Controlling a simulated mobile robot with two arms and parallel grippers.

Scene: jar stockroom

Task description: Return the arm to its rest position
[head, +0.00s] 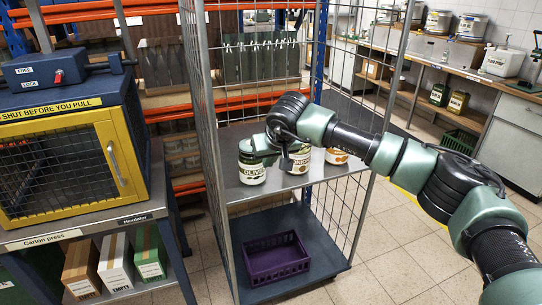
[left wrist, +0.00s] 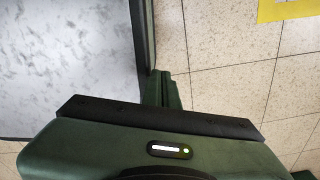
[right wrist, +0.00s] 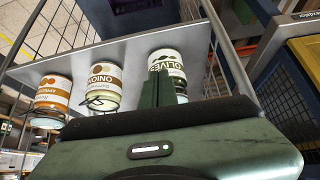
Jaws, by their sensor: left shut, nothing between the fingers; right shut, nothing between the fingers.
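My right arm reaches from the right of the head view into the wire-sided rack. Its gripper (head: 254,148) is shut and empty beside the olive jar (head: 252,170), overlapping its upper part. In the right wrist view the closed fingers (right wrist: 158,88) show in front of the olive jar (right wrist: 172,66); I cannot tell whether they touch it. An onion jar (right wrist: 100,86) and an orange-labelled jar (right wrist: 52,97) stand on the same shelf (right wrist: 120,50). My left gripper (left wrist: 163,88) is shut and empty above the floor; it is out of the head view.
The rack's posts and wire sides (head: 207,130) surround the shelf closely. A purple crate (head: 276,258) sits on the lower shelf. A yellow-framed carton press (head: 75,165) stands left. A counter (head: 440,65) runs along the back right. Tiled floor (head: 380,260) is open at lower right.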

